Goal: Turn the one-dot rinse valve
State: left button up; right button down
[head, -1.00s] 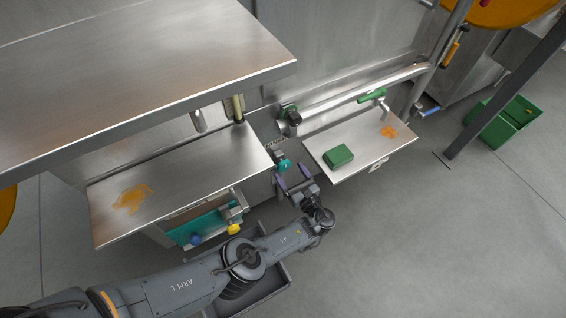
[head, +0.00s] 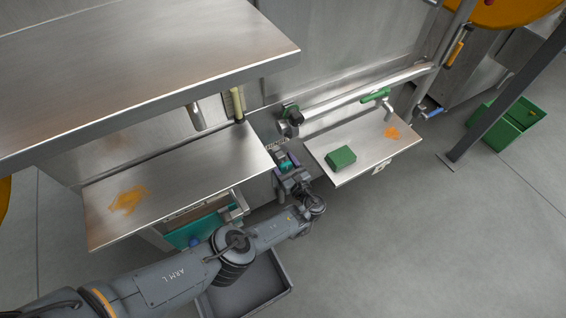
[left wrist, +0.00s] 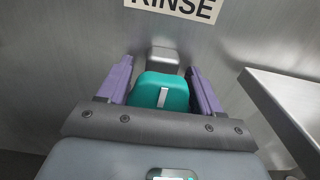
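The rinse valve's teal knob (left wrist: 161,92), with a white bar on its face, sits on a grey metal body (left wrist: 163,58) beneath a RINSE label (left wrist: 178,6). No dot can be made out. In the head view the knob (head: 286,165) is small, between the two steel shelves. My left gripper (left wrist: 158,68) has its purple fingers on both sides of the knob, with a narrow gap showing on each side. It is open around the knob. It also shows in the head view (head: 287,160). My right gripper is out of view.
The right shelf (head: 345,172) holds a green block (head: 341,157), and its edge is close to the left gripper's right side. The left shelf (head: 205,165) has an orange smear. A grey tray (head: 285,272) lies below my left arm. A steel pipe runs behind.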

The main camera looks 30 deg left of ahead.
pick_arm(q)
jog(key=c, duration=0.5)
jog(key=shift+o, duration=0.2)
jog(key=shift+n, duration=1.4)
jog(key=o, duration=1)
jog(key=shift+s, duration=0.1)
jog(key=shift+c, duration=0.2)
jog(key=shift+d, duration=0.1)
jog(key=shift+s+d+p, duration=0.15)
jog(key=shift+d+p, duration=0.05)
jog(key=shift+p, duration=0.2)
jog(key=p+v, duration=0.2)
jog(key=v, duration=0.8)
jog(key=shift+p, duration=0.3)
